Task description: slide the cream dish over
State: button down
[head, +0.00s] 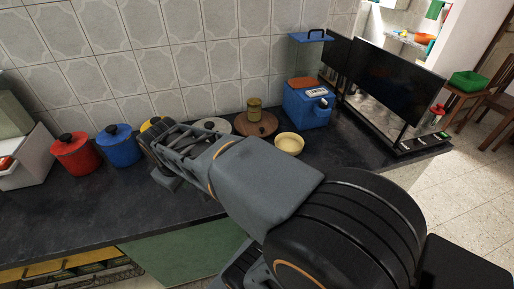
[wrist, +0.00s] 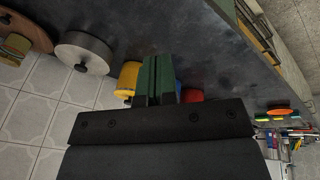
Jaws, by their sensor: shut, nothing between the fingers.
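The cream dish (head: 289,143) is a shallow round bowl standing upright on the dark worktop, right of the round wooden board, in the head view. It does not show in the wrist view. My gripper (wrist: 156,58) has green fingers, closed together with nothing between them, in the wrist view. In the head view my arm reaches left across the worktop, and its end lies well left of the dish, near the yellow pot. The fingertips cannot be made out there. My gripper is apart from the dish.
A wooden board (head: 268,126) bears a yellowish canister (head: 254,108). A blue box (head: 308,106) stands behind the dish. A grey-lidded pot (wrist: 84,54), a yellow pot (wrist: 128,78), a blue pot (head: 119,147) and a red pot (head: 76,155) line the wall.

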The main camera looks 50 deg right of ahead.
jog(key=w+d+f+n+g+h+b, duration=0.1)
jog(key=w+d+f+n+g+h, duration=0.1)
jog(key=w+d, duration=0.35)
jog(key=w+d+f+n+g+h+b, duration=0.1)
jog(key=w+d+f+n, duration=0.1)
jog(key=d, duration=0.7)
jog(key=n+g+h+b, duration=0.2)
jog(key=n+g+h, duration=0.1)
jog(key=n+g, duration=0.2)
send_near(277, 148)
jog(key=f, duration=0.4)
jog(key=shift+s+d+f, duration=0.1)
jog(key=shift+d+f, duration=0.1)
jog(key=shift+d, duration=0.05)
jog(key=shift+s+d+r, duration=0.1)
jog(key=shift+s+d, duration=0.55)
jog(key=shift+d, duration=0.25)
jog(key=shift+s+d+p, duration=0.3)
jog(key=shift+s+d, duration=0.2)
jog(key=shift+d, duration=0.2)
jog(key=shift+d, duration=0.1)
